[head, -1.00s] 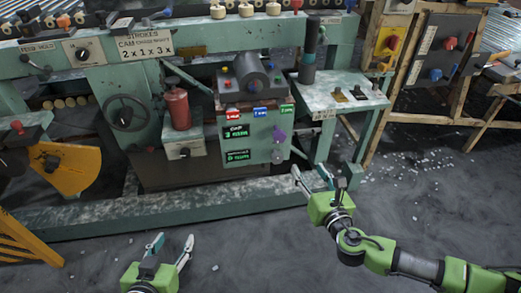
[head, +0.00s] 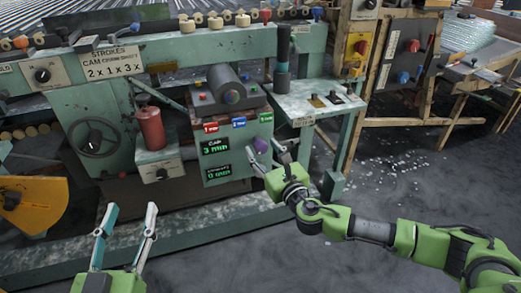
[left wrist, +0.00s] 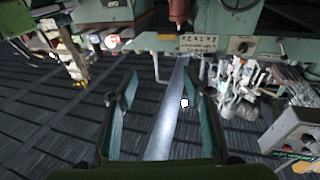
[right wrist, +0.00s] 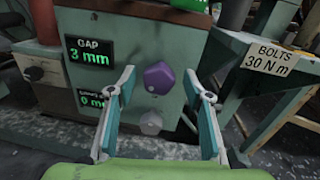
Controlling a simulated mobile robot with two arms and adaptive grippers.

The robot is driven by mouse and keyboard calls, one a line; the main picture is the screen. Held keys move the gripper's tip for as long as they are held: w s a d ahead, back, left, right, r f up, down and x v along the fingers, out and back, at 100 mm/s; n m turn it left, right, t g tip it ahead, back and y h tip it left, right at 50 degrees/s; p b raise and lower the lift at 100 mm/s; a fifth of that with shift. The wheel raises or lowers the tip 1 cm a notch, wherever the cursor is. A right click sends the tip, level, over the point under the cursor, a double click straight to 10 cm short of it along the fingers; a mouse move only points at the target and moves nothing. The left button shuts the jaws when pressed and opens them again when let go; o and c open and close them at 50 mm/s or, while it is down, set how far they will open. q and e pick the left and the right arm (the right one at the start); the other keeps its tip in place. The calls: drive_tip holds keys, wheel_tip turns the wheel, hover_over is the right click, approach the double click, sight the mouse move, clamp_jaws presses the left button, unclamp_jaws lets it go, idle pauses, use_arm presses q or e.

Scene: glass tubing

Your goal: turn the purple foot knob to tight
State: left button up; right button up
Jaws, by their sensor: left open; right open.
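The purple foot knob (right wrist: 158,77) sits on the front of the green control box (right wrist: 190,53), right of the green-lit displays. It also shows in the head view (head: 261,145), partly close to my right gripper. My right gripper (right wrist: 164,84) is open, its two fingers either side of the knob in the right wrist view; it looks short of the knob, not touching. A pale round knob (right wrist: 150,122) lies below the purple one. My left gripper (head: 131,210) is open and empty at the lower left of the head view, away from the box.
The upper display (right wrist: 89,53) reads GAP 3 mm; the lower display (right wrist: 92,101) reads 0 mm, partly hidden by a finger. A red cylinder (head: 151,127) stands left of the box. A small side table (head: 312,100) stands to the right.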

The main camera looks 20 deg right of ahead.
use_arm(q)
drive_tip(key=shift+s+d+r+t, duration=0.1)
drive_tip(key=shift+s+r+t, duration=0.1)
drive_tip(key=shift+r+t, duration=0.85)
use_arm(e)
drive_tip(key=shift+w+a, duration=0.2)
drive_tip(key=shift+w, duration=0.8)
use_arm(q)
drive_tip(key=shift+r+g, duration=0.25)
drive_tip(key=shift+g, duration=0.1)
use_arm(e)
drive_tip(key=c, duration=1.1)
